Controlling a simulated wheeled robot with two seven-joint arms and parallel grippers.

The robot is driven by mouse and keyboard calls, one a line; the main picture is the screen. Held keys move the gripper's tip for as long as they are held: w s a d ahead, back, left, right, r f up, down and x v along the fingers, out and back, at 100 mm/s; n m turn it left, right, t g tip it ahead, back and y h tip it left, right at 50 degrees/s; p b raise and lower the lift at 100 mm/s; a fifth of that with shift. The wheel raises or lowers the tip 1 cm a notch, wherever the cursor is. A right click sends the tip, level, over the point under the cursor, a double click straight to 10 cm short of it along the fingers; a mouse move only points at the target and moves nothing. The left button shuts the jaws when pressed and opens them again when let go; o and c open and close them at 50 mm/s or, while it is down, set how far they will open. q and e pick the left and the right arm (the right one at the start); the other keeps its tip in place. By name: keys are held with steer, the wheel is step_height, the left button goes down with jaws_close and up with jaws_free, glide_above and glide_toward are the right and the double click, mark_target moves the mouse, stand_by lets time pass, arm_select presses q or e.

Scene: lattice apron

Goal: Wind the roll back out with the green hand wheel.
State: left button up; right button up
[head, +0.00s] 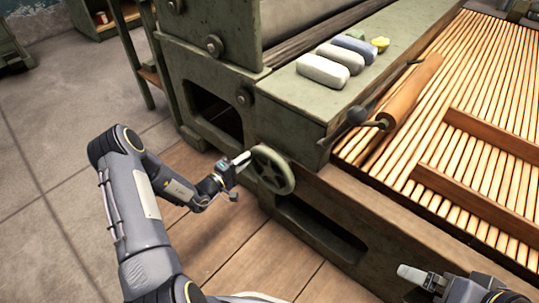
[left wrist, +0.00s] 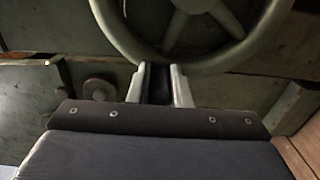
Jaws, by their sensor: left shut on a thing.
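The green hand wheel (head: 289,180) is mounted upright on the near side of the green machine. My left gripper (head: 243,161) is at the left part of its rim and shut on it. In the left wrist view, the wheel rim (left wrist: 225,57) and its spokes cross the top, with my left fingertips (left wrist: 160,75) at the rim. A brown roll (head: 415,90) with a dark knobbed end lies over the slatted lattice. My right gripper (head: 415,277) is partly in view at the lower right, away from the wheel; its opening is unclear.
Several pale and blue-grey blocks (head: 323,70) and a small yellow piece (head: 380,44) sit on the machine's green ledge (head: 288,93). The wooden slats (head: 480,90) fill the right, with brown crossbars (head: 497,137).

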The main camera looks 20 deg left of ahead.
mark_target(259, 178)
arm_select(q)
step_height(259, 178, down, 4)
steer(key=b, duration=0.3)
steer(key=shift+w+a, duration=0.1)
steer(key=shift+a, duration=0.05)
steer(key=f+b, duration=0.1)
steer(key=d+f+b, duration=0.1)
steer(key=f+b, duration=0.1)
steer(key=shift+s+f, duration=0.2)
steer(key=shift+s+d+f+b, duration=0.3)
steer(key=shift+d+f, duration=0.35)
steer(key=shift+f, duration=0.05)
steer(key=shift+s+d+f+b, duration=0.25)
steer(key=shift+d+f+b, duration=0.05)
steer(key=shift+d+f, duration=0.35)
